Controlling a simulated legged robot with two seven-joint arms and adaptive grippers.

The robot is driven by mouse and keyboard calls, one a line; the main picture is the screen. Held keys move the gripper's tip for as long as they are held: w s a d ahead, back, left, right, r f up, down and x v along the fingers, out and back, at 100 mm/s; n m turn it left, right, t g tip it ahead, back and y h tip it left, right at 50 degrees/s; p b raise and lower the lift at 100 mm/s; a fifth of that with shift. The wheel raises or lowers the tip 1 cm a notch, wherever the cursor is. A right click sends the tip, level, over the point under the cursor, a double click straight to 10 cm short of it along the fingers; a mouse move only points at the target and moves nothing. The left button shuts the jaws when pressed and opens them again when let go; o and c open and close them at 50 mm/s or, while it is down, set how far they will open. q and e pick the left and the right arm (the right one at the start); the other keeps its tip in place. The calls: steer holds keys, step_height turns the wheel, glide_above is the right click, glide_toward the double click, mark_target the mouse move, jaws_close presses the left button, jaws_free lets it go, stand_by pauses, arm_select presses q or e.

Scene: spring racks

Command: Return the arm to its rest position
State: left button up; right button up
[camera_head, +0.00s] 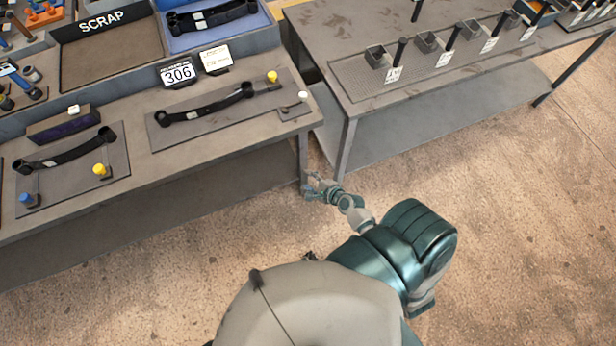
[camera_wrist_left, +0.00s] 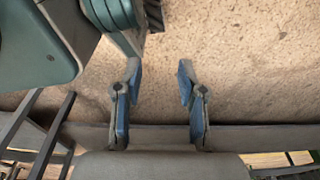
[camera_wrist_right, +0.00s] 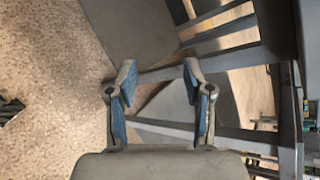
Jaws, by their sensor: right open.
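My right gripper (camera_head: 312,186) is open, beside the front leg of the left workbench and below its top. In the right wrist view its two blue-padded fingers (camera_wrist_right: 159,78) stand apart with nothing between them; bench legs and a grey panel show beyond. My left gripper is out of the head view. In the left wrist view its fingers (camera_wrist_left: 159,75) are apart and empty, with bare floor beyond the tips. No held object shows at either gripper.
Another bench (camera_head: 350,50) with several small metal holders stands at the right, across a narrow gap. Open floor (camera_head: 530,230) lies at the right front.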

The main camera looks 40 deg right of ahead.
steer(key=shift+d, duration=0.1)
steer(key=s+a+f+n+g, duration=0.3)
steer(key=s+f+n, duration=0.2)
steer(key=f, duration=0.3)
steer(key=s+a+f+n+g, duration=0.2)
steer(key=s+f+n, duration=0.3)
steer(key=f, duration=0.4)
arm_select(q)
steer(key=s+f, duration=0.3)
steer(key=shift+s+a, duration=0.25)
steer(key=shift+a, duration=0.05)
arm_select(e)
steer(key=s+f+n+g+h, duration=0.1)
steer(key=s+f+n+g, duration=0.2)
steer(key=s+f+n, duration=0.3)
steer(key=s+a+f+n+g+h, duration=0.1)
steer(key=s+f+n+g, duration=0.1)
steer(key=s+f+n, duration=0.4)
steer(key=s+n, duration=0.3)
steer(key=s, duration=0.3)
steer(key=shift+s+f+g, duration=0.35)
steer(key=shift+f+g, duration=0.05)
steer(key=shift+a, duration=0.15)
